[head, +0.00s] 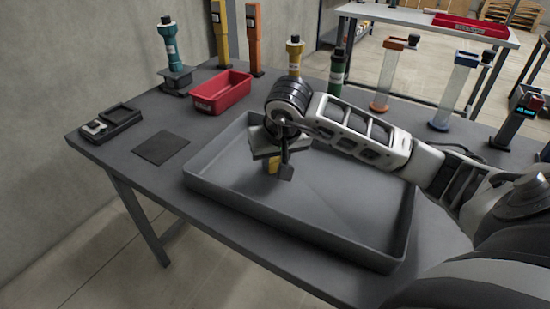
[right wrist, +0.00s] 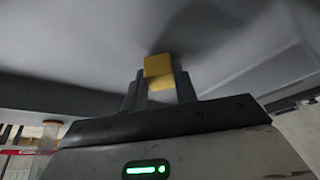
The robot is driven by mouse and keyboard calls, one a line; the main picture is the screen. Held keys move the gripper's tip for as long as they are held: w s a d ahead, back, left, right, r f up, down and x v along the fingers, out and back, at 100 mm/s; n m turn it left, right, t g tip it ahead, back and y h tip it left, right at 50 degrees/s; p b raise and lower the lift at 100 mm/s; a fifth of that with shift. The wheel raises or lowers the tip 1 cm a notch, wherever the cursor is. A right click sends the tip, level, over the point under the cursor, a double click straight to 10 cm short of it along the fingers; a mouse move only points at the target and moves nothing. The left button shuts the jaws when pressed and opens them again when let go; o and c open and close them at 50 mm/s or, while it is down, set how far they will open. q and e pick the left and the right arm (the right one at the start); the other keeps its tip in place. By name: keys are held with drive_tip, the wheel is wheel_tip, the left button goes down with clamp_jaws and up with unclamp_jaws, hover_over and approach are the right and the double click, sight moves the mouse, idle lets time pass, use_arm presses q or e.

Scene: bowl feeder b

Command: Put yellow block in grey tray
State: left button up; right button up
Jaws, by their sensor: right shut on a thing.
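The yellow block (head: 272,167) is between the fingers of my right gripper (head: 279,172), which is shut on it. The block and fingers are over the left part of the grey tray (head: 335,257), inside its rim as seen in the head view. In the right wrist view the yellow block (right wrist: 158,68) sits at the fingertips, with the grey tray surface behind it. Whether the block touches the tray floor I cannot tell. The gripper hides part of the tray's back wall. My left gripper is not in view.
A red bin (head: 221,92) stands behind the tray at the left. A black mat (head: 162,148) and a small dark device (head: 111,123) lie at the left table end. Several coloured posts and dispensers line the back edge. The tray's right half looks empty.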

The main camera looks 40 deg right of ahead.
drive_tip(key=shift+f, duration=0.2)
drive_tip(key=shift+f, duration=0.2)
drive_tip(key=o, duration=0.9)
drive_tip(key=shift+o, duration=0.2)
drive_tip(key=shift+r, duration=0.15)
drive_tip(key=shift+r, duration=0.3)
drive_tip(key=v, duration=1.1)
drive_tip(key=shift+s+r+p, duration=0.2)
drive_tip(key=shift+s+p, duration=0.05)
drive_tip(key=shift+p, duration=0.2)
